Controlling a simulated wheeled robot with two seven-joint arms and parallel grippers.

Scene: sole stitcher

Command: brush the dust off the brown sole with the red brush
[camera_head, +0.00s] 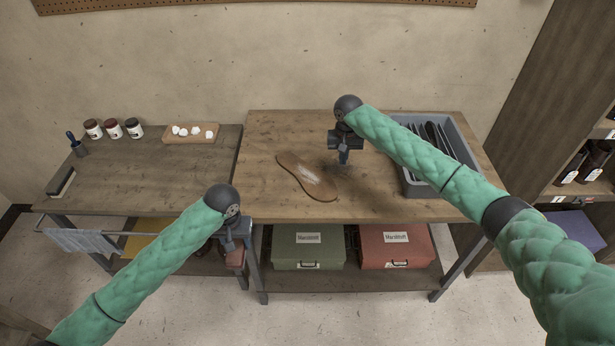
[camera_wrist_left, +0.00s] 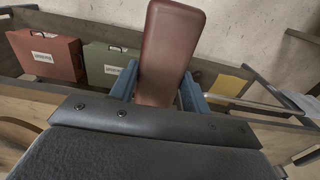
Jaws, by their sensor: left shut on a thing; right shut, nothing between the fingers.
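The brown sole (camera_head: 292,166) lies flat on the wooden table, with a pale dust patch (camera_head: 309,174) on its middle. My left gripper (camera_head: 240,243) is in front of the table's front edge, shut on the red brush (camera_head: 235,258). In the left wrist view the red brush (camera_wrist_left: 168,50) stands between the two blue fingers; its bristles cannot be made out. My right gripper (camera_head: 344,158) is shut and empty, pointing down over the table just right of the sole, apart from it.
A grey rack bin (camera_head: 472,150) stands at the table's right. On the left bench are several jars (camera_head: 113,129), a tray of white pieces (camera_head: 192,139) and a black-topped brush (camera_head: 60,182). Green (camera_head: 309,247) and red boxes (camera_head: 397,247) sit on the lower shelf.

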